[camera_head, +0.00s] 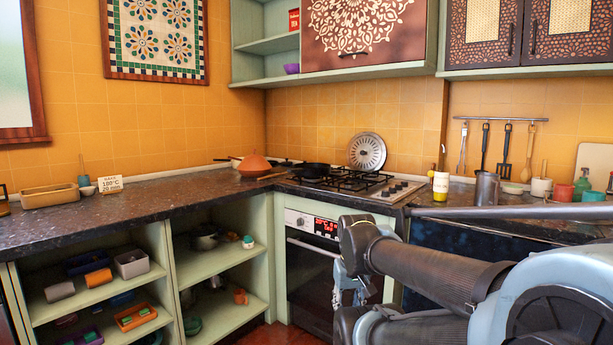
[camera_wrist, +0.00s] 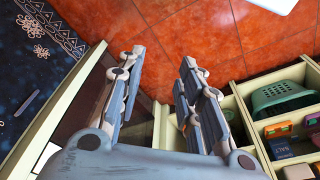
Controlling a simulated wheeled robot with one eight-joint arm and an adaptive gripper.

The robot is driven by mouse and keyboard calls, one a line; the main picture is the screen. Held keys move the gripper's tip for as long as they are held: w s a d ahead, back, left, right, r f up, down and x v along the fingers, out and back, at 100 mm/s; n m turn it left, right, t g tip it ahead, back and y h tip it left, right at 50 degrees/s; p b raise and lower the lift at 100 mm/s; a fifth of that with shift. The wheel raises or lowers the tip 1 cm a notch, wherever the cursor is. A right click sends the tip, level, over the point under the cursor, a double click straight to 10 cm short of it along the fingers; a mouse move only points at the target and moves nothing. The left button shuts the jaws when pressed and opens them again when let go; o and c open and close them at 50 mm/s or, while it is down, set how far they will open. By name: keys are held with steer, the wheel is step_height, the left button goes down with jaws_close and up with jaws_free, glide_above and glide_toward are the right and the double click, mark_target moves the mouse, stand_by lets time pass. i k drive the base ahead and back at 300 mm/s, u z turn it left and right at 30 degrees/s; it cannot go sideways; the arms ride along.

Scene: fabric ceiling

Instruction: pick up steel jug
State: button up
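The steel jug (camera_head: 487,188) is a grey metal cylinder standing upright on the dark countertop, right of the stove in the head view. A yellow-and-white container stands just left of it. The jug does not show in the wrist view. My gripper (camera_head: 348,298) hangs low in front of the oven, below counter height and to the left of the jug. In the wrist view my gripper (camera_wrist: 160,68) points at the red tiled floor, its two fingers apart with nothing between them.
The yellow-and-white container (camera_head: 441,186) is close beside the jug. Mugs, bottles and a mortar-like pot (camera_head: 541,187) crowd the counter to its right. Utensils hang behind on a rail (camera_head: 500,119). The stove (camera_head: 362,184) holds a dark pan. Open shelves are at lower left.

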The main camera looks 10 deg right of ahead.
mark_target(488, 186)
steer(key=z, duration=0.8)
steer(key=i, duration=0.45)
steer(key=u, duration=0.35)
